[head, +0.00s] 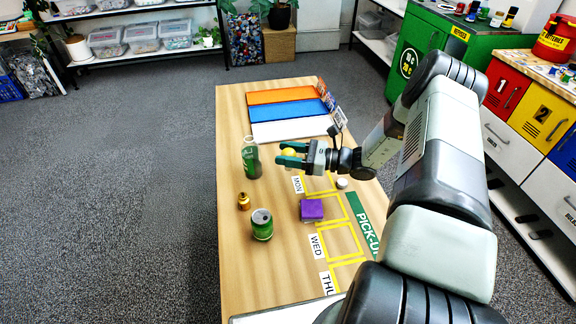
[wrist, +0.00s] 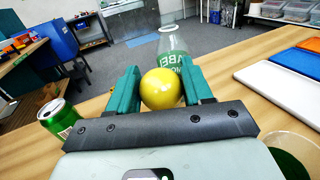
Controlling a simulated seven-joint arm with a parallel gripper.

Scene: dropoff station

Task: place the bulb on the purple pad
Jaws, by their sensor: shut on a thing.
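My gripper (head: 286,154) is shut on a glossy yellow round thing, which I take to be the bulb (head: 289,153). It is held above the table, near the green bottle. In the wrist view the yellow bulb (wrist: 162,88) sits between the two teal fingers of my gripper (wrist: 161,90); only its rounded side shows. The purple pad (head: 312,209) looks like a small thick block on the table, at the yellow-outlined slots. It is nearer the camera than my gripper and apart from it. I do not see the pad in the wrist view.
A green bottle (head: 251,158) stands just left of my gripper. A gold weight-like thing (head: 244,201) and a green can (head: 262,225) stand left of the pad. A small white round thing (head: 342,183) lies right. Orange, blue and white (head: 290,131) mats lie at the far end.

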